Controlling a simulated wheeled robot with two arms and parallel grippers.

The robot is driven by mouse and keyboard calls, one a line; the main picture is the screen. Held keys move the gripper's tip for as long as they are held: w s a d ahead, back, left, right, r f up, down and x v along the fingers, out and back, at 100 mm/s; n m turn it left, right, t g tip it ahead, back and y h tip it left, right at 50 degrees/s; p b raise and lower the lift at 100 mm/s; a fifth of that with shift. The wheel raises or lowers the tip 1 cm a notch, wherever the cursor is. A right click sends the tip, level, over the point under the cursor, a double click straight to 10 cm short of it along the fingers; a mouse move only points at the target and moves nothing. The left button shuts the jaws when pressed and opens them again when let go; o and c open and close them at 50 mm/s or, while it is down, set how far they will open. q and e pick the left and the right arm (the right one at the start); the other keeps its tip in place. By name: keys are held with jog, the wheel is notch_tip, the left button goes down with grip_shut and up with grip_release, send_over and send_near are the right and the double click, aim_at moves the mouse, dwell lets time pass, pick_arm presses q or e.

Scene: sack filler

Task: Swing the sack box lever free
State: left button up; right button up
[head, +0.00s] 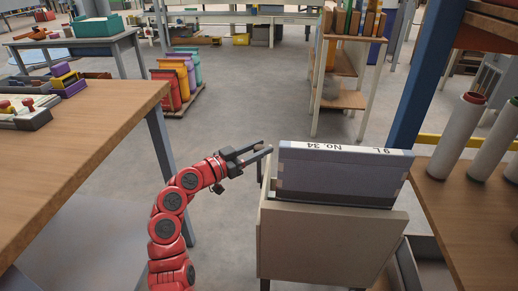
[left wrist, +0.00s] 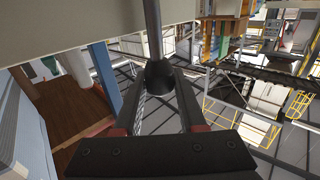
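The lever (left wrist: 153,28) shows in the left wrist view as a dark rod with a rounded knob (left wrist: 160,74) at its end. The knob lies at the tips of my left gripper (left wrist: 162,82), between the two dark fingers. A gap shows between the fingers, and I cannot tell whether they press on the knob. In the head view, my left gripper (head: 265,148) is at the left side of the sack box (head: 335,175), a grey box with a label reading "No. 34", upside down. The lever is not clear there. My right gripper is not in view.
The box sits on a beige stand (head: 330,240). A wooden table (head: 100,120) is at the left, and a wooden bench (head: 460,215) with pale rolls (head: 457,138) is at the right. Coloured bins (head: 172,88) stand farther back. Open floor (head: 240,105) lies between.

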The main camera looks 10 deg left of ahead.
pick_arm(q)
grip_shut()
dwell(1.1)
